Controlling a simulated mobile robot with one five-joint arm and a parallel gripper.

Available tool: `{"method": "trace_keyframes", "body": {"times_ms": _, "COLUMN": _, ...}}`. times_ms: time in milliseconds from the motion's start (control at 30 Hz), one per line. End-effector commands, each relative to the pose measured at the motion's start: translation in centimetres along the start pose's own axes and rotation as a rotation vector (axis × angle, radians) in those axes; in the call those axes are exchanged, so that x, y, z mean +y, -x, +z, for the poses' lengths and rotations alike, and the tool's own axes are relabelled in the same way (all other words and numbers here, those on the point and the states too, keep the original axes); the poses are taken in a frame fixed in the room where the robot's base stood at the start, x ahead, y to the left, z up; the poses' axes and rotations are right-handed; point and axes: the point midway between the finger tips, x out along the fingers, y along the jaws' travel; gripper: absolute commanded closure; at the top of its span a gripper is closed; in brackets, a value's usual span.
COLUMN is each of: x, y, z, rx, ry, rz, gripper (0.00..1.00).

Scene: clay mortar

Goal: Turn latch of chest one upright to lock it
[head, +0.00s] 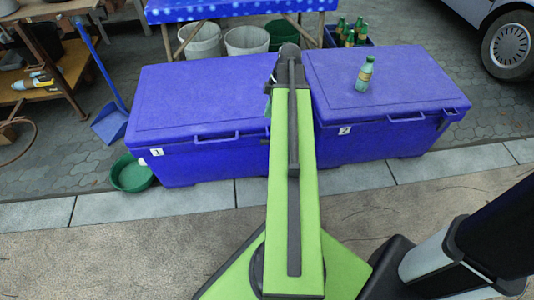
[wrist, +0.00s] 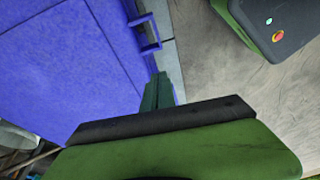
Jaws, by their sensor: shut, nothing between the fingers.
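Chest one (head: 195,92) is the left blue chest, lid down, with a white label 1 (head: 156,152) and a front handle (head: 217,136). I cannot make out its latch; my green arm hides the right end of its front. In the wrist view a blue chest (wrist: 65,65) with a handle (wrist: 150,38) fills the left; I cannot tell which chest it is. My gripper (wrist: 160,80) is shut and empty, its dark green fingers beside that chest's front edge. Whether they touch it is unclear. The fingers are not clear in the head view.
Blue chest two (head: 385,80), labelled 2, stands at the right with a green bottle (head: 364,75) on its lid. A green basin (head: 132,174) sits left of chest one. Buckets (head: 247,40) and a bottle crate (head: 348,37) stand behind. Open paving (head: 110,235) lies in front.

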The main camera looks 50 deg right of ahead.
Motion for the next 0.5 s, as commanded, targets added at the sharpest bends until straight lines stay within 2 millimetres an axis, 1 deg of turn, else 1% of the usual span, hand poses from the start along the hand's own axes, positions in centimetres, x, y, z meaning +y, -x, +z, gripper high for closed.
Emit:
{"method": "trace_keyframes", "body": {"times_ms": 33, "x": 0.3, "y": -1.0, "z": 1.8, "rx": 0.009, "ry": 0.02, "rz": 0.007, "gripper": 1.0}}
{"method": "trace_keyframes", "body": {"times_ms": 100, "x": 0.3, "y": -0.8, "z": 2.9, "rx": 0.015, "ry": 0.047, "rz": 0.012, "gripper": 1.0}}
{"method": "trace_keyframes", "body": {"times_ms": 167, "x": 0.3, "y": -0.6, "z": 3.2, "rx": 0.018, "ry": 0.058, "rz": 0.014, "gripper": 1.0}}
{"method": "trace_keyframes", "body": {"times_ms": 300, "x": 0.3, "y": -0.6, "z": 3.1, "rx": 0.018, "ry": 0.061, "rz": 0.014, "gripper": 1.0}}
{"method": "trace_keyframes", "body": {"times_ms": 367, "x": 0.3, "y": -1.0, "z": 3.1, "rx": 0.017, "ry": 0.061, "rz": 0.014, "gripper": 1.0}}
{"method": "trace_keyframes", "body": {"times_ms": 500, "x": 0.3, "y": -2.7, "z": 3.2, "rx": 0.017, "ry": 0.061, "rz": 0.014, "gripper": 1.0}}
